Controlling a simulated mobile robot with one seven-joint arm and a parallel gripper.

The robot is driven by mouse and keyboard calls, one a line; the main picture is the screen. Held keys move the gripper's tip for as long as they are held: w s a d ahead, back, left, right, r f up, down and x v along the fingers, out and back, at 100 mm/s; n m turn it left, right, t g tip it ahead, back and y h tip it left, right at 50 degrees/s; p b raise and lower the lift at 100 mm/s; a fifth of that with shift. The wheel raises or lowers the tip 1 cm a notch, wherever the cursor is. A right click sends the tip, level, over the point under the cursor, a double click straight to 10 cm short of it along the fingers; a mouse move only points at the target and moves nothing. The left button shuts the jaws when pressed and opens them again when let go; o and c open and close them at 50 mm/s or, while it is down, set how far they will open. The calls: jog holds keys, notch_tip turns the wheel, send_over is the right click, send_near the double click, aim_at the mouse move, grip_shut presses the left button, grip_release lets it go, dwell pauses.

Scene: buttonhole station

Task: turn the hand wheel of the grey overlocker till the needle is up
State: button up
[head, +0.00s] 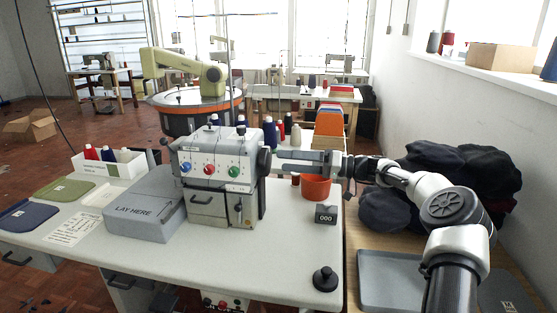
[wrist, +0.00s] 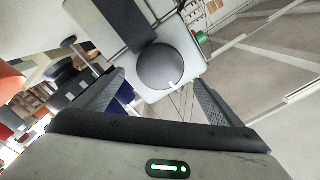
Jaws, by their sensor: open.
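The grey overlocker (head: 214,150) stands on the white table, with blue, red and green knobs on its front. Its dark round hand wheel (head: 264,161) is on its right side. In the wrist view the hand wheel (wrist: 164,66) faces me, with a white mark near its lower right rim. My gripper (head: 280,160) reaches in from the right, level with the wheel. In the wrist view my gripper (wrist: 158,82) is open, one finger to each side of the wheel, with visible gaps and nothing held. I cannot make out the needle.
A grey block marked LAY HERE (head: 143,211) stands left of the overlocker. An orange bowl (head: 316,188) is below my gripper, near a counter reading 000 (head: 326,214). A black knobbed object (head: 325,279) is at the front right. The front middle of the table is clear.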

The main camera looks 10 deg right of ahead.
jog(key=p+v, duration=0.1)
jog(key=v, duration=1.2)
jog(key=shift+p, duration=0.35)
jog(key=shift+d+f, duration=0.1)
